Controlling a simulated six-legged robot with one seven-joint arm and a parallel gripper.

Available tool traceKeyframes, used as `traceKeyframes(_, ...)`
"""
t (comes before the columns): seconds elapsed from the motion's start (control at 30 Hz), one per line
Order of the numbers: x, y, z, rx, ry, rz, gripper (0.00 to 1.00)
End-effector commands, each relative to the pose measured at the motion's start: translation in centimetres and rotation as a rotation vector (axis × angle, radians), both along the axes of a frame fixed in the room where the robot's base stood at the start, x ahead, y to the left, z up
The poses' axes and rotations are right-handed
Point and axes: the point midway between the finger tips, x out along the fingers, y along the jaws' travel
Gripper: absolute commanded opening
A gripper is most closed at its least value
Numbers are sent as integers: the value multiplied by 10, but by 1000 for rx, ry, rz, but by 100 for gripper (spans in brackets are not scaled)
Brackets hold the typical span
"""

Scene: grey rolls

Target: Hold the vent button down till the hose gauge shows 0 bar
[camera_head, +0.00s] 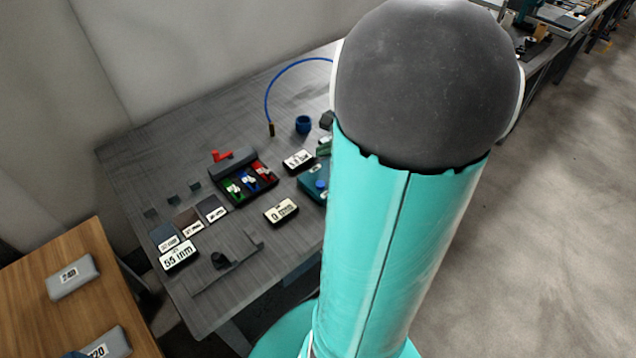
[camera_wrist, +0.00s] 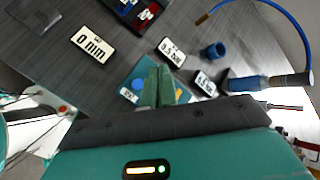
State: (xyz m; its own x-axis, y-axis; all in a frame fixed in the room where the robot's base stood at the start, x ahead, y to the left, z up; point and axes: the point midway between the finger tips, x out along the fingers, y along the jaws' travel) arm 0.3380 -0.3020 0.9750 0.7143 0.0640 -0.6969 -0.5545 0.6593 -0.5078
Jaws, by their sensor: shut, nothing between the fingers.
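In the wrist view the green fingers of my gripper (camera_wrist: 159,80) are shut with nothing between them. They are over a teal box (camera_wrist: 127,91), whose blue button (camera_wrist: 137,85) shows just left of them and a yellow spot (camera_wrist: 178,92) just right. I cannot tell which is the vent button, or whether the fingertips touch the box. A white display (camera_wrist: 172,52) behind the fingers seems to read 0.5 bar; another small display (camera_wrist: 205,83) is unreadable. In the head view the box (camera_head: 309,180) is partly hidden by my arm, and my gripper is hidden.
A blue hose (camera_head: 267,95) arches over the grey table (camera_head: 150,140) near a blue cup (camera_head: 303,125). A black tray (camera_head: 262,196) with coloured parts and a display reading 0 (camera_head: 281,210) stand left of the box. A wooden table (camera_head: 40,325) is at the lower left.

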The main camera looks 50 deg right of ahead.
Motion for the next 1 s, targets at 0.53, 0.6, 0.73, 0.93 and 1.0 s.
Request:
traceKeyframes(0.53,2,4,-65,5,2,1,0)
traceKeyframes(0.6,3,4,-72,4,2,2,0)
traceKeyframes(0.73,3,4,-82,3,1,2,0)
traceKeyframes(0.93,2,4,-86,1,1,2,0)
traceKeyframes(1.0,2,4,-86,1,1,1,0)
